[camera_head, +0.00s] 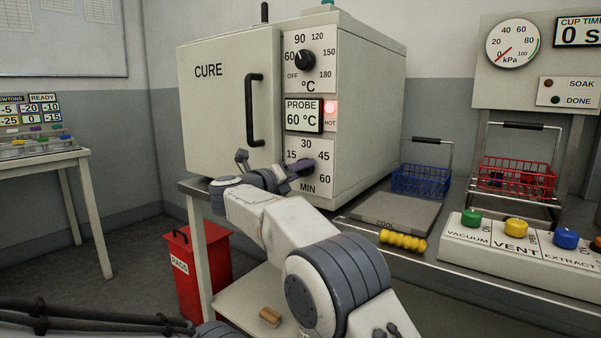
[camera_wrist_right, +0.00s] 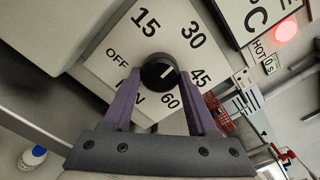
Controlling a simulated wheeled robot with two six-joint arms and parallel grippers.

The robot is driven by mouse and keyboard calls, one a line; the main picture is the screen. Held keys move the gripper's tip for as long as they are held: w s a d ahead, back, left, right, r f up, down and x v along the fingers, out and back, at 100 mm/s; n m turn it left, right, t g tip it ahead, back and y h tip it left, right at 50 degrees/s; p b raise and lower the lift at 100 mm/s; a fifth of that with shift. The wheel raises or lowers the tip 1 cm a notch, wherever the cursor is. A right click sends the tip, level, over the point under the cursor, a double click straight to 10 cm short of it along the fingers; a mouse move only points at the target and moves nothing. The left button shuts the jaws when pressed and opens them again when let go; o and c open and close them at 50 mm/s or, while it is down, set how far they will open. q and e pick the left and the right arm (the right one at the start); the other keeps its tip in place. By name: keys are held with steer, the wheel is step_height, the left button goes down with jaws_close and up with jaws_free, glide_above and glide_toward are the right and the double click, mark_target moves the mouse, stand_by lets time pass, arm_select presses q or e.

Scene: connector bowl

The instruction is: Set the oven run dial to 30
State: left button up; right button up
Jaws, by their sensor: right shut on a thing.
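The oven (camera_head: 355,100) stands on the bench with its door shut. Its lower dial face (camera_head: 322,158), marked 15, 30, 45, 60 and MIN, is the run dial. My left gripper is not in view.
Above are the °C dial (camera_head: 305,61), a PROBE 60 °C display (camera_head: 303,115) and a lit red HOT lamp (camera_head: 330,107). The door handle (camera_head: 254,108) projects left of my gripper. Right are a blue basket (camera_head: 421,181), a red basket (camera_head: 517,178) and a button panel (camera_head: 520,250).

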steer(key=shift+f, duration=0.15)
steer(key=o, duration=1.4)
steer(key=shift+s, duration=0.1)
steer(key=v, duration=1)
steer(key=shift+s+a+p, duration=0.15)
steer(key=shift+s+p, duration=0.05)
steer(key=shift+p, duration=0.2)
